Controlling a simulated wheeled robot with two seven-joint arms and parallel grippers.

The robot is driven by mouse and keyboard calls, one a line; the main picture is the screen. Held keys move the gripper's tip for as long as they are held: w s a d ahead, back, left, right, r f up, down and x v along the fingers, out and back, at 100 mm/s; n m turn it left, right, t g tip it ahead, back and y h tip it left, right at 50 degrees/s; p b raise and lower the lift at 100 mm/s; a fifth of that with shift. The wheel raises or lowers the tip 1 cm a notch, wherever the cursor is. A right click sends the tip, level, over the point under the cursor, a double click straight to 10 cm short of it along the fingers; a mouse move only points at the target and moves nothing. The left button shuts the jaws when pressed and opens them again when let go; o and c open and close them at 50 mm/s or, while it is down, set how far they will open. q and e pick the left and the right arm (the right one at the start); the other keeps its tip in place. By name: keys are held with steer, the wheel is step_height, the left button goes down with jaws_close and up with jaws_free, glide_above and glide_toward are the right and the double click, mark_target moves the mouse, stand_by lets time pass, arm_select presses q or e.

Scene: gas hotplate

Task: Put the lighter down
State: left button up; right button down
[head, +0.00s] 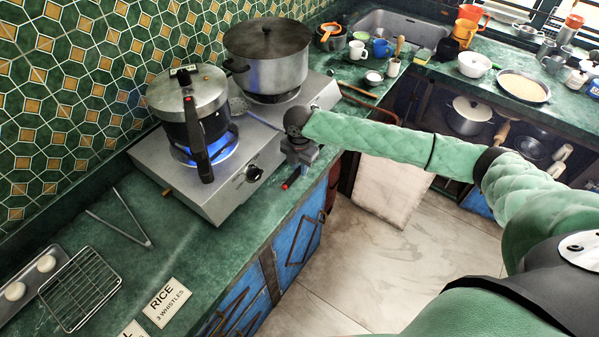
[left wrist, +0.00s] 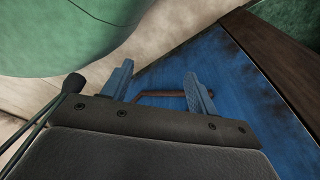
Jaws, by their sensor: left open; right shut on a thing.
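My right gripper (head: 300,158) reaches in from the right in the head view, by the front right corner of the gas hotplate (head: 207,188). It is shut on the lighter (head: 291,179), whose small dark and red end shows just below the jaws, over the front part of the green counter (head: 290,207). The rest of the lighter is hidden by the gripper, and I cannot tell whether it touches the counter. My left gripper (left wrist: 158,70) is open and empty in the left wrist view, in front of a blue cabinet door (left wrist: 170,110).
A pressure cooker (head: 195,105) stands over a lit blue flame on the left burner. A large pot (head: 268,60) stands on the right burner. Tongs (head: 122,222), a wire rack (head: 80,288) and a RICE card (head: 164,302) lie on the left counter, with bare space between.

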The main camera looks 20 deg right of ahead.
steer(key=shift+f+b, duration=0.35)
steer(key=shift+f, duration=0.3)
arm_select(q)
steer(key=w, duration=0.3)
steer(key=shift+d+r, duration=0.3)
steer(key=shift+r, duration=0.05)
arm_select(e)
steer(key=shift+f, duration=0.15)
steer(key=c, duration=1.3)
jaws_free()
steer(key=shift+o, duration=0.2)
